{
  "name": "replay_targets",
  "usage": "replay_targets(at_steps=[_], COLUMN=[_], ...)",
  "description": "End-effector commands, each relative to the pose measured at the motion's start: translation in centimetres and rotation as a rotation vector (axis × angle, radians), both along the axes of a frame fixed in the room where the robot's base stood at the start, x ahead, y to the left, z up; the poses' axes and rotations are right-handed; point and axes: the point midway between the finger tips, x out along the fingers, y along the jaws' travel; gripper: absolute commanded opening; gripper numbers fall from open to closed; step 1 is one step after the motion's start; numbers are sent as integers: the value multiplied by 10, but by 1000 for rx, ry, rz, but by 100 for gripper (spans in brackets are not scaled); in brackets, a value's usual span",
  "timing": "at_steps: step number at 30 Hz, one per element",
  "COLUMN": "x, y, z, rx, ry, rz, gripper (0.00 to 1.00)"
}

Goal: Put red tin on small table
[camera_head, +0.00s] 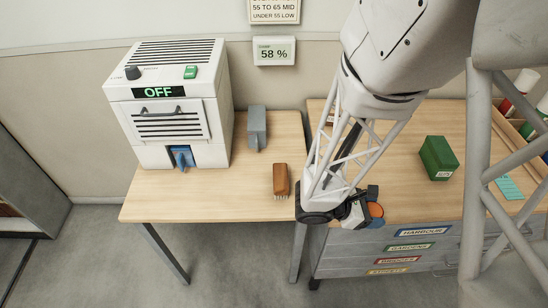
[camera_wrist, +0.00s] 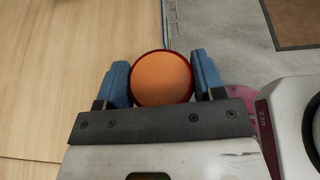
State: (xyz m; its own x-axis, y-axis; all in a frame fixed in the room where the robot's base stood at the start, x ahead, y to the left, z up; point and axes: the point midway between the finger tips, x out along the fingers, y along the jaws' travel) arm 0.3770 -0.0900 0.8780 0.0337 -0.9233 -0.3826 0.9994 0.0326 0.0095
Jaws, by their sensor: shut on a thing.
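The red tin (camera_wrist: 161,78) shows in the wrist view as a round orange top with a red rim, between the two blue fingers. My gripper (camera_wrist: 162,82) is shut on it. In the head view the tin's orange top (camera_head: 375,210) shows beside my gripper (camera_head: 364,208), at the front edge of the drawer cabinet; the rest of the tin is mostly hidden. I cannot tell its height above the cabinet. The small table (camera_head: 215,208), with a light wood top, stands to the left of my gripper.
The table's front middle is clear. The drawer cabinet (camera_head: 400,250) bears a green box (camera_head: 438,158). My arm hides part of the cabinet top.

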Motion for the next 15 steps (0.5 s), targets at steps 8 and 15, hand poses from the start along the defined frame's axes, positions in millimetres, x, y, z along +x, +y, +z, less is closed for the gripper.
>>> replay_targets(at_steps=[8, 15], x=[101, 190], y=[23, 48], z=[-4, -6], rx=[0, -2], ry=[1, 2], rz=[191, 372], gripper=[37, 37])
